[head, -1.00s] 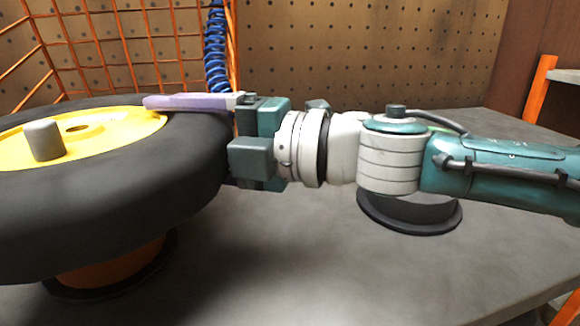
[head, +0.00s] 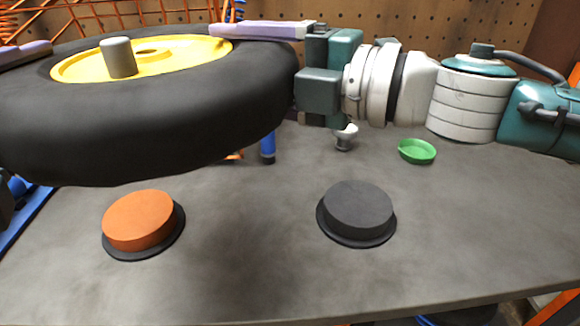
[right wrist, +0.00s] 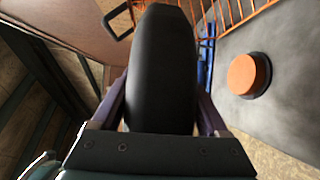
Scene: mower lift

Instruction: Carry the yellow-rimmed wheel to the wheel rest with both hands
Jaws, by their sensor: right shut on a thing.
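The wheel (head: 150,120), with a black tyre and a yellow rim (head: 190,55), is held flat above the table. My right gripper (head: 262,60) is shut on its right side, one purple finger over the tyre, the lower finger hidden. The right wrist view shows the tyre (right wrist: 160,75) between both fingers (right wrist: 160,105). A purple finger of my left gripper (head: 25,52) lies over the wheel's far left edge; its other finger is hidden. Two round rests stand on the table below: an orange one (head: 140,220) and a dark grey one (head: 358,205). Nothing lies on either.
The grey table (head: 260,270) is clear around the two rests. A green dish (head: 417,150) and a small silver-headed item (head: 345,137) stand behind the grey rest. An orange wire grid (head: 170,12) and a pegboard (head: 400,20) close off the back.

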